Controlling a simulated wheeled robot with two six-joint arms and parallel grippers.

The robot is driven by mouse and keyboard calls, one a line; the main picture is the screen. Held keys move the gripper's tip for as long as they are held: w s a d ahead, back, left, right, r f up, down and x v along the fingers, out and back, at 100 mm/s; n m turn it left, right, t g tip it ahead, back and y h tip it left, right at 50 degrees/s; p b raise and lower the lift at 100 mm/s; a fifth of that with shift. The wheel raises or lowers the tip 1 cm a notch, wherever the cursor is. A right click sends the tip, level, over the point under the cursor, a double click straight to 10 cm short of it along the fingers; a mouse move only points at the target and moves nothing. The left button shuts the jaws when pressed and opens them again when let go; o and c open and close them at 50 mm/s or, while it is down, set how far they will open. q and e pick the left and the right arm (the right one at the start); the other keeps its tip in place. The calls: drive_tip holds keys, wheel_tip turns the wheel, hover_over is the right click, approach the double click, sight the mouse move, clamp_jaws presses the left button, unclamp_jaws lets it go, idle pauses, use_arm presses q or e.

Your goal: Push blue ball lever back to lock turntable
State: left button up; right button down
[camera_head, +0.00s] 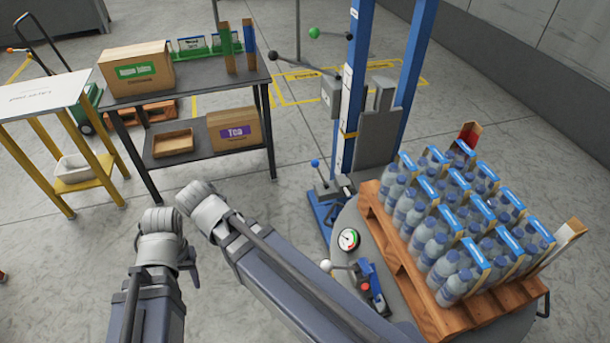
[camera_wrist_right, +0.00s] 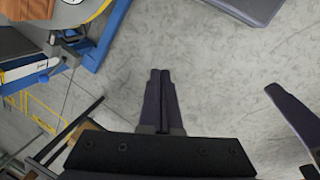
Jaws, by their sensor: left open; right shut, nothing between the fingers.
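The blue ball lever (camera_head: 315,163) stands near upright on a blue base at the foot of the blue mast, behind the grey turntable (camera_head: 350,218). My left gripper (camera_head: 188,262) shows only as a small dark part beside its wrist, left of the lever and well apart from it. The jaws are open. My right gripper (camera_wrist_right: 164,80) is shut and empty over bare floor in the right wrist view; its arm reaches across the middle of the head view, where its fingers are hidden. The blue base (camera_wrist_right: 105,45) shows at upper left there.
A wooden pallet (camera_head: 405,262) of bottle packs stands on the turntable. A white ball lever (camera_head: 326,265) and a gauge (camera_head: 349,239) sit at its near edge. A dark shelf table (camera_head: 195,88) with boxes stands at the back left. The floor between is clear.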

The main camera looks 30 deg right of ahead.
drive_tip(key=w+d+f+h+b, duration=0.5)
drive_tip(key=w+d+f+b, duration=0.2)
drive_tip(key=w+b, duration=0.3)
drive_tip(key=w+d+f+m+t+h+b, duration=0.1)
drive_tip(key=w+d+f+h+b, duration=0.4)
drive_tip(key=b, duration=1.2)
drive_tip(key=w+d+f+m+h+b, duration=0.1)
drive_tip(key=w+d+f+h+b, duration=0.4)
drive_tip(key=w+d+f+b, duration=0.5)
drive_tip(key=w+d+b, duration=0.4)
drive_tip(key=w, duration=0.3)
drive_tip(key=shift+w+d+f+t+h, duration=0.2)
drive_tip(key=shift+d+t+h, duration=0.1)
drive_tip(key=shift+t, duration=0.1)
drive_tip(key=w+d, duration=0.1)
drive_tip(key=d, duration=1.2)
drive_tip(key=shift+d, duration=0.4)
drive_tip(key=shift+r, duration=0.1)
